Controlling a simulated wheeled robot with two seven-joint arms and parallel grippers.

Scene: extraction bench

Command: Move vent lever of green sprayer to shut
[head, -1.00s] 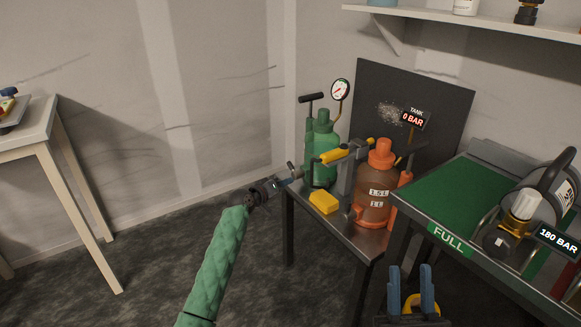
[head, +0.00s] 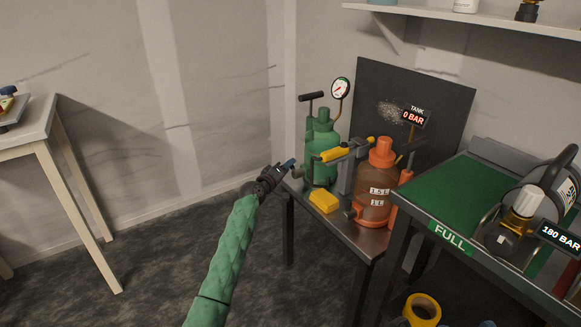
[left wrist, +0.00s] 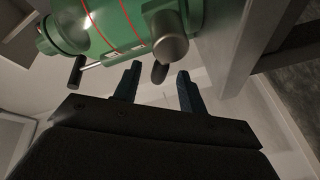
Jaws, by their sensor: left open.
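The green sprayer (head: 323,140) stands upright on a small bench, with a black pump handle and a round gauge on a stalk. My left gripper (head: 291,164) is at its left side, near the bench edge. In the left wrist view the sprayer's green body (left wrist: 105,22) fills the top, with a grey cylindrical fitting (left wrist: 171,38) sticking out. A short dark stub (left wrist: 160,72), perhaps the vent lever's end, shows between the open fingers of my left gripper (left wrist: 157,85); contact cannot be told.
An orange-brown sprayer (head: 376,190), a yellow block (head: 324,202) and a grey post with a yellow lever (head: 336,154) crowd the bench. A green-topped table (head: 450,190) stands at right. A yellow ring (head: 423,308) lies low in front. The floor at left is open.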

